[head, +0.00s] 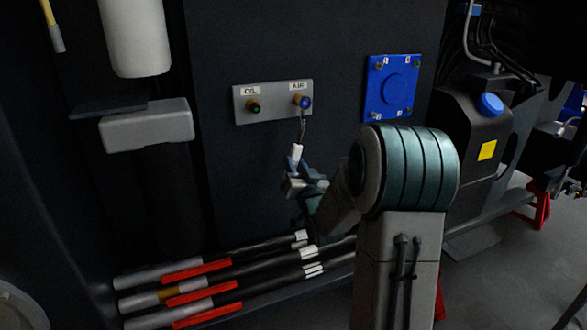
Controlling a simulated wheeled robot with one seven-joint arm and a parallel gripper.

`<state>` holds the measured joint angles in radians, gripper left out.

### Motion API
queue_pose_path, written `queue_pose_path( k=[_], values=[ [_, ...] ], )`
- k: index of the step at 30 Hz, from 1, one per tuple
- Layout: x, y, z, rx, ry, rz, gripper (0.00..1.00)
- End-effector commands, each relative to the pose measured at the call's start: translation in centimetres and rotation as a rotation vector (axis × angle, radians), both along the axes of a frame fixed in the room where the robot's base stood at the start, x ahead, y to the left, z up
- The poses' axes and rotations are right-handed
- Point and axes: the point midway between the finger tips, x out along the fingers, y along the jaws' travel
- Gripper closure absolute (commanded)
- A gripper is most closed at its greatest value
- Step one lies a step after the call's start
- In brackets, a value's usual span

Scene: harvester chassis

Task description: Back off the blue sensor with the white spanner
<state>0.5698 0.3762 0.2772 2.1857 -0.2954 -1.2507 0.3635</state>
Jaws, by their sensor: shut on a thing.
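The blue sensor (305,102) sits in a brass-coloured fitting on a grey plate (277,113), under the label "AIR". My gripper (297,167) is below it, shut on the white spanner (296,153). The spanner's white handle rises from the jaws, and its thin metal end reaches up to just under the blue sensor. I cannot tell from this view whether the spanner's head is around the sensor's fitting, touching it or just short of it. Part of the handle is hidden in the jaws.
A green sensor (253,107) sits left on the same plate, under "OIL". A blue square cover (391,87) is on the wall to the right. A grey block (147,124) juts out at left. Black, red and silver rods (215,285) run below my gripper.

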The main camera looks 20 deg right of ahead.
Motion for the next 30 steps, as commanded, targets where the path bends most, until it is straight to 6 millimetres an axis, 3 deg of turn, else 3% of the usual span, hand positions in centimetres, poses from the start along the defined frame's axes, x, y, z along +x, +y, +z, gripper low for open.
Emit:
queue_pose_path(
  k=[9, 23, 30],
  values=[
    [0.1, -1.9, -0.6, -0.124, -0.009, -0.002, 1.0],
    [0.1, -2.3, -0.5, -0.15, -0.008, -0.001, 1.0],
    [0.2, -3.8, -0.8, -0.242, -0.013, -0.003, 1.0]
  ],
)
